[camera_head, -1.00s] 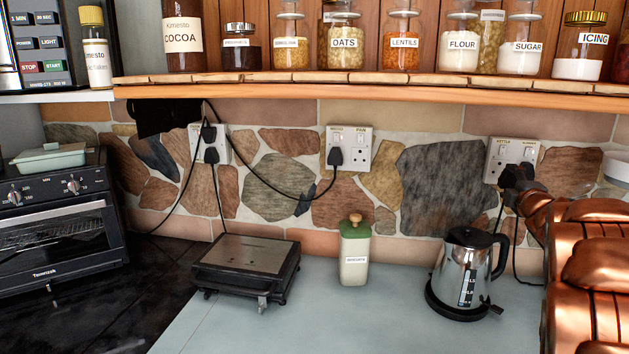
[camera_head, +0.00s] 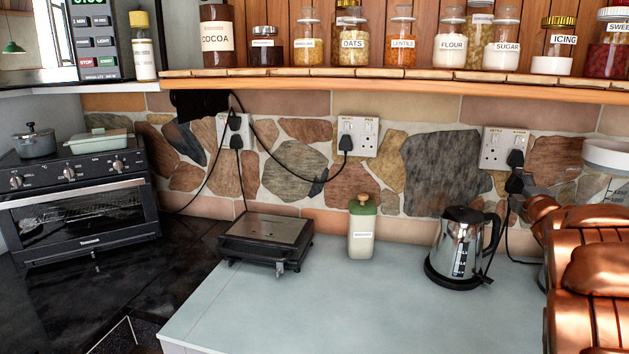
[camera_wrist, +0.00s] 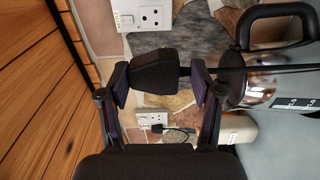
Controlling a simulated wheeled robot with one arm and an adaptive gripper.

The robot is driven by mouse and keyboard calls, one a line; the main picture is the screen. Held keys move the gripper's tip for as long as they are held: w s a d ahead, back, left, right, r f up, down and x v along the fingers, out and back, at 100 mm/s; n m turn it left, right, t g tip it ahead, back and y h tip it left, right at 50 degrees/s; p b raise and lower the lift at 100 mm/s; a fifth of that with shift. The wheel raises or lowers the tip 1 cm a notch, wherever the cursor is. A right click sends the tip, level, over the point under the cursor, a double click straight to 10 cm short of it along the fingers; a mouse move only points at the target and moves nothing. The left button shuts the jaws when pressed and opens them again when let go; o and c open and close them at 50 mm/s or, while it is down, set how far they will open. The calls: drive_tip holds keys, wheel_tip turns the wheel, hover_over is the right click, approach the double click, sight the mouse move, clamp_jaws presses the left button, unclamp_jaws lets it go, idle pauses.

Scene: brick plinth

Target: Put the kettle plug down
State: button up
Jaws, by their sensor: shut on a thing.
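My gripper (camera_wrist: 158,88) is shut on the black kettle plug (camera_wrist: 155,74), with one finger on each side of it. A dark cord runs from the plug toward the silver kettle (camera_wrist: 262,92). In the head view the plug (camera_head: 514,183) is held in the air just below the right wall socket (camera_head: 492,149), at the end of my gripper (camera_head: 525,189). A dark shape overlaps the socket's right half; I cannot tell if it is another plug. The kettle (camera_head: 462,243) stands upright on the pale counter (camera_head: 330,300).
A green-lidded jar (camera_head: 361,232) stands left of the kettle, and a flat black appliance (camera_head: 266,240) stands farther left. A shelf (camera_head: 380,88) with jars runs above the sockets. The counter's front middle is clear. An oven (camera_head: 80,205) is at the far left.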

drive_tip(key=w+a+f+n+y, duration=0.1)
drive_tip(key=a+f, duration=0.3)
drive_tip(key=a, duration=0.6)
drive_tip(key=w+a+f+y, duration=0.1)
drive_tip(key=a+f, duration=0.4)
drive_tip(key=a, duration=0.6)
drive_tip(key=w+a+f+n+y, duration=0.1)
drive_tip(key=w+a+f+y, duration=0.1)
drive_tip(key=a, duration=0.8)
drive_tip(key=shift+w+a+f+n, duration=0.3)
drive_tip(key=shift+w+f, duration=0.25)
drive_tip(key=shift+f, duration=0.6)
drive_tip(key=shift+d, duration=0.1)
